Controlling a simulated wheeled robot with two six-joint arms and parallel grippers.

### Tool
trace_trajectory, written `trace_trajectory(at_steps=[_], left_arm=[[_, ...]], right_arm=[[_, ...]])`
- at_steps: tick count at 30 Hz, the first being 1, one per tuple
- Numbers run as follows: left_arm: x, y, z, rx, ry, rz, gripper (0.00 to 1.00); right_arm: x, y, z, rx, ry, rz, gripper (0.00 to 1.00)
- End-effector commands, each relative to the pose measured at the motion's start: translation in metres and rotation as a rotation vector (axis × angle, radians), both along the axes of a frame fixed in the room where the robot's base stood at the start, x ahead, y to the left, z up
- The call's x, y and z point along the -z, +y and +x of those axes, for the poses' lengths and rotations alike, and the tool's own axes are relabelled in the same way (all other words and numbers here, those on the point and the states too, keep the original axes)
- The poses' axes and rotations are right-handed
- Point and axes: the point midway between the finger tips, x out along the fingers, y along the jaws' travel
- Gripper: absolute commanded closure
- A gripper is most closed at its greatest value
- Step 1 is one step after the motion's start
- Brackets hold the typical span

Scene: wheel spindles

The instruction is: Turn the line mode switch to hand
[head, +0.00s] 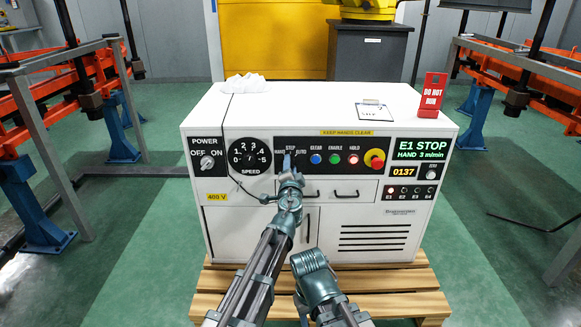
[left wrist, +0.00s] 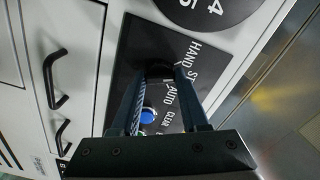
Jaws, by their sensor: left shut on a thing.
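The line mode switch is a dark knob on the black panel (head: 322,147) of the white cabinet, below the labels HAND, STEP and AUTO. In the head view my left gripper (head: 289,164) covers it. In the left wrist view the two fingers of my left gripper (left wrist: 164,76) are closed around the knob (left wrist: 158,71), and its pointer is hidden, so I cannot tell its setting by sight. The display (head: 421,149) reads E1 STOP, HAND 3 m/min.
Beside the switch are the speed dial (head: 249,157), a blue button (head: 316,159), green and red buttons and a red emergency stop (head: 375,160). Drawer handles (head: 345,195) stick out below. A red DO NOT RUN sign (head: 432,91) stands on top.

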Motion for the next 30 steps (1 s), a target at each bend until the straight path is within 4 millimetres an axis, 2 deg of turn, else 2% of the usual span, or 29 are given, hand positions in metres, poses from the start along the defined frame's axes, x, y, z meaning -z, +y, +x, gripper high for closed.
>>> trace_trajectory(at_steps=[12, 30], left_arm=[[0.0004, 0.0004, -0.0011, 0.000, 0.000, -0.271, 1.00], [0.0005, 0.0004, -0.0014, -0.001, 0.000, -0.362, 1.00]], right_arm=[[0.0003, 0.0000, 0.0000, 0.000, 0.000, 0.000, 0.50], [0.0004, 0.0000, 0.0000, 0.000, 0.000, 0.000, 0.50]])
